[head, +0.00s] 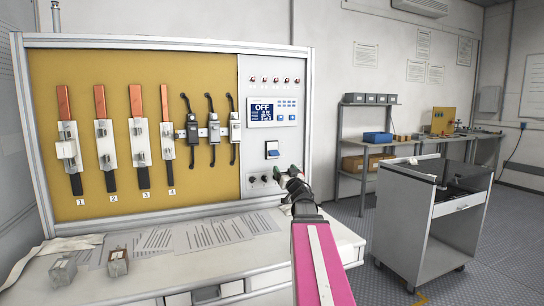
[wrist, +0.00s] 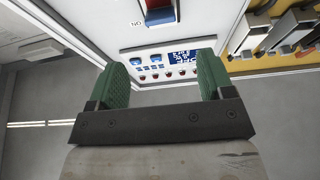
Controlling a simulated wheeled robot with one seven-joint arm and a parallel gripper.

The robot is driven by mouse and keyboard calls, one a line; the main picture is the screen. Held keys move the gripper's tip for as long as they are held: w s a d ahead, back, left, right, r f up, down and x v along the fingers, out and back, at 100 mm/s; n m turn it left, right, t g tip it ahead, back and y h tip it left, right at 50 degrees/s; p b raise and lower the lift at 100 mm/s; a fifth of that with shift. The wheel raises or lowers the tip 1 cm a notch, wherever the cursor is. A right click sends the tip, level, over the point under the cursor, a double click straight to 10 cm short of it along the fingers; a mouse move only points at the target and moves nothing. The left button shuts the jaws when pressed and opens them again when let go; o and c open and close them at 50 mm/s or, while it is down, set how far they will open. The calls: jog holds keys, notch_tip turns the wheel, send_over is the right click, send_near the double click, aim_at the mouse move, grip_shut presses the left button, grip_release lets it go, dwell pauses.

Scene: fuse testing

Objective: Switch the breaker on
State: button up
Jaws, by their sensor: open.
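The breaker switch (head: 272,150) is a small rocker in a dark frame on the grey control panel (head: 258,180), below the display (head: 262,112), which reads OFF. In the wrist view the breaker (wrist: 160,12) shows red and blue parts at the top edge, partly cut off. My gripper (head: 285,172) is just below and right of the breaker in the head view, apart from it as far as I can tell. Its two green fingers are spread with nothing between them in the wrist view (wrist: 161,72).
Fuses in holders hang on the yellow board (head: 215,185) at left. Papers (head: 170,240) and two small metal blocks lie on the white bench (head: 200,262) below. A grey cart (head: 405,215) stands at right, with a shelf bench (head: 375,145) behind it.

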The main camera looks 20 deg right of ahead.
aim_at(276, 155)
jog(key=x, duration=1)
jog(key=shift+w+r, duration=0.2)
jog(key=shift+w, duration=0.15)
jog(key=shift+c, duration=0.3)
jog(key=c, duration=0.9)
